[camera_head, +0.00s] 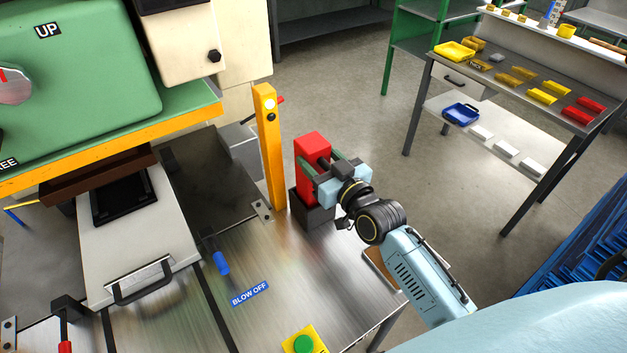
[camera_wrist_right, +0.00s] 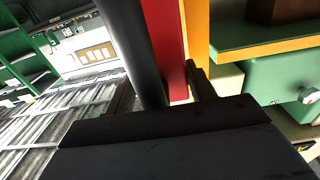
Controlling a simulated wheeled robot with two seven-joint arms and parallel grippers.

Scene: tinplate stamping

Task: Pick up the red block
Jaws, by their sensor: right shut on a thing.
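The red block (camera_head: 311,149) stands upright at the back right of the metal press table, at the dark block-like stand (camera_head: 312,208). My right gripper (camera_head: 322,168) is shut on the red block from the right side, its fingers on either side of it. In the right wrist view the red block (camera_wrist_right: 166,45) shows as a narrow red strip beside a dark finger. I cannot tell whether the block touches the stand. My left gripper is in neither view.
A yellow post (camera_head: 268,150) stands just left of the red block. The green press (camera_head: 80,80) fills the left. A blue-handled blow-off tool (camera_head: 221,263) and a green button (camera_head: 303,344) are on the metal table (camera_head: 270,270). A shelf table (camera_head: 500,75) with coloured parts stands at the back right.

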